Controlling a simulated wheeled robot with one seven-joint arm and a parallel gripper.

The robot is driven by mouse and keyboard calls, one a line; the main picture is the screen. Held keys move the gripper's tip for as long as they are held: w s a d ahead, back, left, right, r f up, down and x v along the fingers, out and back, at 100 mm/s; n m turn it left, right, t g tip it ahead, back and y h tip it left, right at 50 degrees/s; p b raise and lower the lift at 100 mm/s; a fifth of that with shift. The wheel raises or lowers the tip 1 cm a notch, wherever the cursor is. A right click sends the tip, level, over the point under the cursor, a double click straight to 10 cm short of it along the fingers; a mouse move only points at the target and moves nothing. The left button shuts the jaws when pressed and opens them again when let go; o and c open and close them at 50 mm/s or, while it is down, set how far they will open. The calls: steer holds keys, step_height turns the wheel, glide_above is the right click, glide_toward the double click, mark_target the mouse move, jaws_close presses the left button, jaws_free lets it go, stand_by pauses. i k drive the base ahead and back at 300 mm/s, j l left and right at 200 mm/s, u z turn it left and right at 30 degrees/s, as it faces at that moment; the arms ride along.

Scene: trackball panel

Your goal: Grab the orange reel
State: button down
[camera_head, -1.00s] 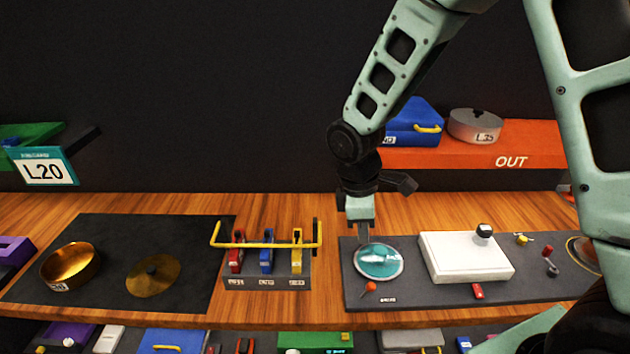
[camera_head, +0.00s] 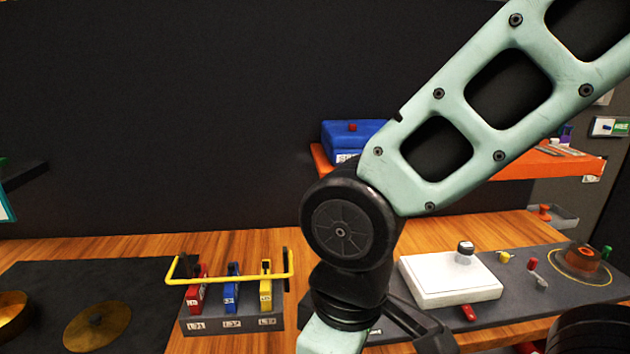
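An orange-brown reel (camera_head: 583,257) sits at the right end of the dark panel, inside a yellow ring marking. My arm fills the middle and upper right of the picture. Its wrist points down left of the white box, well to the left of the reel. My gripper is below the bottom edge of the view, so its fingers cannot be seen.
A white box (camera_head: 450,279) with a black knob (camera_head: 465,249) stands on the panel (camera_head: 522,291). Small red and yellow levers lie between it and the reel. A yellow-barred lever block (camera_head: 232,319) stands left. An orange shelf (camera_head: 540,164) with a blue case (camera_head: 352,138) is behind.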

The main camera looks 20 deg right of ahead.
mark_target(585, 259)
steer(key=z, duration=2)
steer(key=i+l+u, duration=0.25)
steer(key=i+l, duration=0.35)
steer(key=i, duration=0.1)
